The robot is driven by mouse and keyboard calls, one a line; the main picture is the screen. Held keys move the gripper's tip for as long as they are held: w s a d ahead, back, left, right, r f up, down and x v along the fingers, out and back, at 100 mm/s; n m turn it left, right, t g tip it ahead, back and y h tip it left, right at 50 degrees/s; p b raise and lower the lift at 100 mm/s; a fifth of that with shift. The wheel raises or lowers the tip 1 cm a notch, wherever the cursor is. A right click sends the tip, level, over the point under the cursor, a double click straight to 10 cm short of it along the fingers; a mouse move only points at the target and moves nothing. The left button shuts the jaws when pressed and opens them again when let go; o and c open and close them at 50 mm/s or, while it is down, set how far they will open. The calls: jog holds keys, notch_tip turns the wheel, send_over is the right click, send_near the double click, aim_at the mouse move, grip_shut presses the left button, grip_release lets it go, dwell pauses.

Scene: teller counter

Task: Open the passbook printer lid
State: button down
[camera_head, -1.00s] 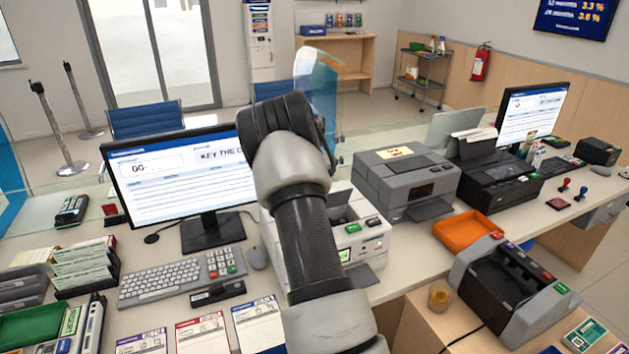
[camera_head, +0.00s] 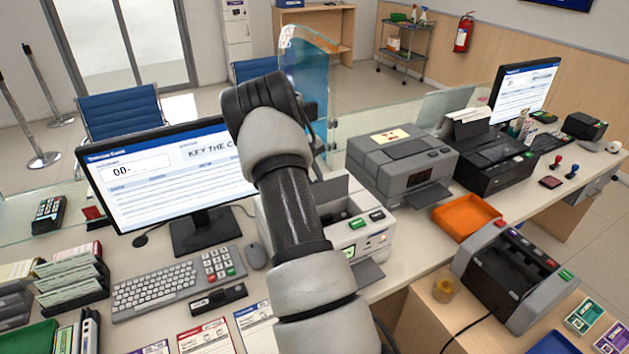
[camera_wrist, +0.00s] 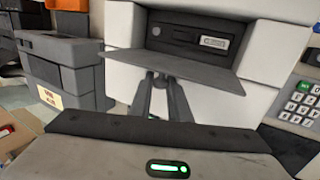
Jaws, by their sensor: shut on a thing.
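The passbook printer (camera_head: 379,240) is the white machine behind my arm in the head view, with green and dark buttons on top. It also fills the upper middle of the wrist view (camera_wrist: 222,101). Its grey lid (camera_wrist: 205,84) juts out below a dark panel with a slot. My gripper (camera_wrist: 165,78) meets the lid's edge, with both fingers close together and shut on it; the exact contact is partly hidden. In the head view my forearm hides the gripper and part of the printer.
A grey printer (camera_head: 405,160) with a label stands right of the white one. A monitor (camera_head: 165,180), keyboard (camera_head: 165,290) and mouse (camera_head: 256,257) lie left. An orange tray (camera_head: 466,217) and a note-counter-like machine (camera_head: 510,270) are at the right.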

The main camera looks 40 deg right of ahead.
jog(key=c, duration=1.7)
grip_release()
jog(key=b+v, duration=0.1)
jog(key=v, duration=1.6)
jog(key=shift+r, duration=0.2)
